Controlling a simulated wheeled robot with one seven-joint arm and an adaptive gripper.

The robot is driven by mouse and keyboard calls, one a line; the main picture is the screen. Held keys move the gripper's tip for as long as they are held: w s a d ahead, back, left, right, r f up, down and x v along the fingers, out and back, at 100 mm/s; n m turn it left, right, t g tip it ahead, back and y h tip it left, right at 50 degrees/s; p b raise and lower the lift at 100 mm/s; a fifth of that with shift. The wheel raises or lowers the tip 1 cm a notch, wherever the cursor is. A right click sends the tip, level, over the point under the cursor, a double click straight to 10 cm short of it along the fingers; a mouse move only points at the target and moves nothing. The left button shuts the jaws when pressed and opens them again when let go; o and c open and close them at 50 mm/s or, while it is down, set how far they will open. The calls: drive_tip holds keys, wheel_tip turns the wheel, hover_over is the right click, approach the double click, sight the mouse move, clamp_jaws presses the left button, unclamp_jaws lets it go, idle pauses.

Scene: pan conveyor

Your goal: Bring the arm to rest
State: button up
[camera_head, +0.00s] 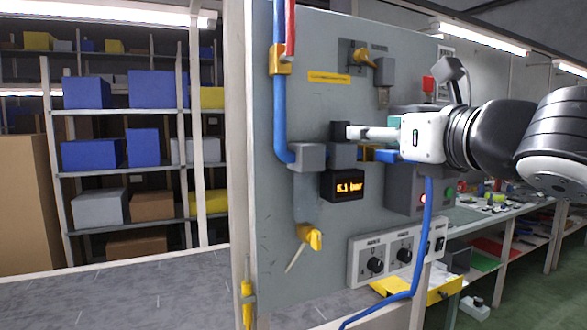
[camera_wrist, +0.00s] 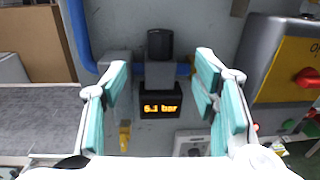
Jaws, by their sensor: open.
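My gripper (camera_head: 350,132) is at the end of my arm, which reaches in from the right in the head view. The fingers point left toward a dark knob (camera_head: 340,130) on a grey panel (camera_head: 325,95). In the wrist view, my gripper (camera_wrist: 163,72) is open, with its teal-padded fingers apart and nothing between them. The dark knob (camera_wrist: 160,43) stands beyond the fingertips, roughly midway between them. The gap from fingers to knob is hard to judge. Below it, a display (camera_head: 345,187) shows orange digits in bar; the first digit is hard to read.
A blue pipe (camera_head: 280,110) runs down the panel left of the knob. A grey control box (camera_head: 405,198) and a switch panel (camera_head: 395,252) sit below my arm. A blue hose (camera_head: 425,235) hangs there. Shelves with boxes (camera_head: 155,90) stand left.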

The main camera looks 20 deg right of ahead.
drive_tip(key=a+n+y, duration=0.4)
drive_tip(key=a+n, duration=0.3)
drive_tip(key=n, duration=0.2)
drive_tip(key=s+a+f+n+g+y+p, duration=0.25)
drive_tip(key=a+f+n+g+y, duration=0.2)
drive_tip(key=a+f+n, duration=0.9)
drive_tip(key=s+d+f+n+g+h, duration=0.7)
drive_tip(key=s+f+n+g, duration=0.2)
drive_tip(key=n, duration=0.5)
wheel_tip(320, 180, down, 3)
drive_tip(key=shift+s+f, duration=0.2)
drive_tip(key=shift+s, duration=1.05)
drive_tip(key=shift+r, duration=0.1)
